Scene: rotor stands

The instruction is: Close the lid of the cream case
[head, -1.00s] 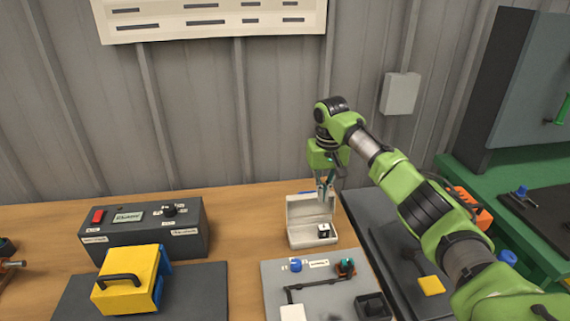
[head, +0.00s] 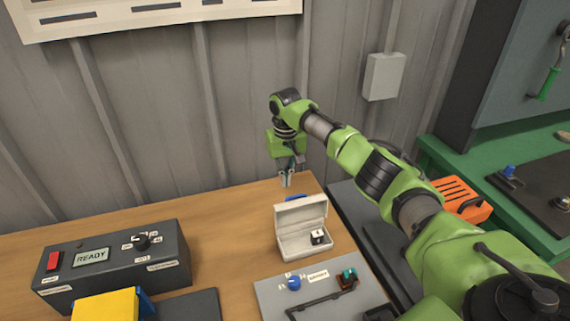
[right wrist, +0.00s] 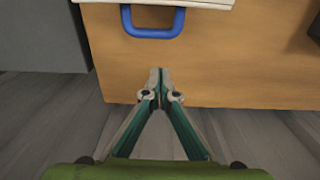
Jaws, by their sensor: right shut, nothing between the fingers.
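The cream case (head: 306,250) stands on the wooden table with its lid (head: 301,212) raised at the back. A small white-and-black block (head: 317,237) is inside it. A blue handle (head: 294,197) shows at the lid's far side; in the right wrist view the blue handle (right wrist: 153,32) hangs from the cream edge (right wrist: 205,3). My right gripper (head: 286,184) is behind the case, near the table's back edge. Its fingertips are together and empty in the right wrist view (right wrist: 159,73), apart from the handle. My left gripper is not in view.
A dark control box (head: 118,268) reading READY stands at the left, with a yellow block (head: 105,306) before it. A grey panel (head: 272,292) with a blue knob lies in front of the case. The corrugated wall (head: 150,120) rises behind. Table left of the case is clear.

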